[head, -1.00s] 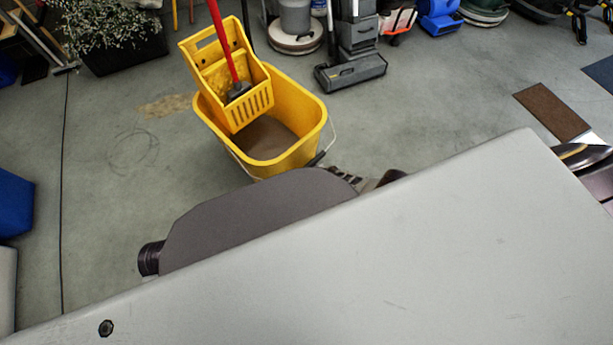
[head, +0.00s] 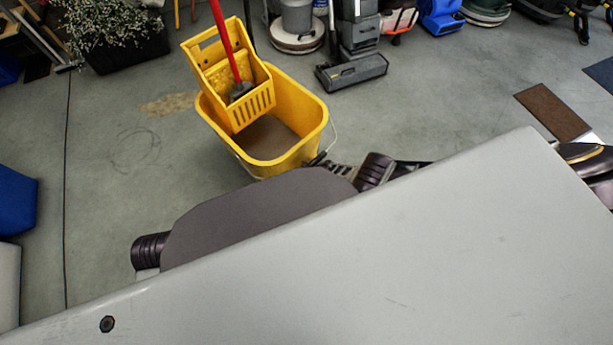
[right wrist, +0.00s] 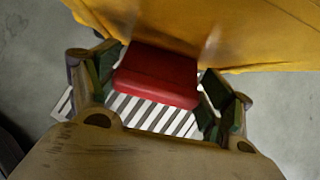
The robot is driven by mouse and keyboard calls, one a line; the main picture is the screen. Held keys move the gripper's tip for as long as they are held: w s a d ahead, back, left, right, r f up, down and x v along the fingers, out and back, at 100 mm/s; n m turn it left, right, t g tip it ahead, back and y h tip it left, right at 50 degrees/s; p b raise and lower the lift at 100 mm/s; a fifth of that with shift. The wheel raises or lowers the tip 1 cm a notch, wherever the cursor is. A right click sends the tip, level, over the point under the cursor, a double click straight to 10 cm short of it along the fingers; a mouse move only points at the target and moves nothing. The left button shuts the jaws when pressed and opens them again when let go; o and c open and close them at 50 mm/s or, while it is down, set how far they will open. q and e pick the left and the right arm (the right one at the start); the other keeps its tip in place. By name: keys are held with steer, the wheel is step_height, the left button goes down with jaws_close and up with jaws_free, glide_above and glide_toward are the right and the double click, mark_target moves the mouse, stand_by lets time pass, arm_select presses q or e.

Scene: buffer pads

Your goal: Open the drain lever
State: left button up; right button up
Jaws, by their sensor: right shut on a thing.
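A yellow mop bucket (head: 283,163) with a wringer (head: 228,75) stands upright on the floor in the head view. In the right wrist view, a red drain lever (right wrist: 157,76) sticks out beneath the yellow bucket wall (right wrist: 220,32). My right gripper (right wrist: 157,92) has its green-padded fingers on either side of the lever and is shut on it. How far the lever is turned cannot be told. In the head view the lever is hidden, and my own pale body covers much of the lower right. My left gripper is not in view.
A slatted grate (right wrist: 140,112) lies on the floor below the lever. A red mop handle (head: 222,40) rises from the wringer. A grey floor machine (head: 350,72) stands behind the bucket, a blue object (head: 15,203) at far left. The floor left of the bucket is clear.

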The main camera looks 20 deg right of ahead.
steer(key=shift+w+a+r, duration=0.1)
steer(key=shift+a, duration=0.3)
steer(key=o, duration=0.9)
steer(key=shift+o, duration=0.3)
steer(key=shift+d, duration=0.35)
steer(key=shift+s+a+f+b, duration=0.15)
steer(key=shift+s+f+b, duration=0.05)
steer(key=shift+f+b, duration=0.1)
steer(key=shift+s+f+t+y+b, duration=0.15)
steer(key=shift+t+y+b, duration=0.15)
steer(key=shift+t+b, duration=0.25)
steer(key=shift+s+d+f+t+y+b, duration=0.1)
steer(key=shift+f+t+y+b, duration=0.35)
steer(key=shift+b, duration=1)
steer(key=shift+s+d+f+t+y+b, duration=0.1)
steer(key=shift+t+b, duration=0.7)
steer(key=shift+b, duration=0.65)
steer(key=shift+s+d+f+t+y+b, duration=0.1)
steer(key=shift+f+t+y+b, duration=0.35)
steer(key=shift+b, duration=1)
steer(key=shift+d+r+t+b, duration=0.2)
steer(key=shift+t+b, duration=0.25)
steer(key=shift+b, duration=0.15)
steer(key=shift+f, duration=0.1)
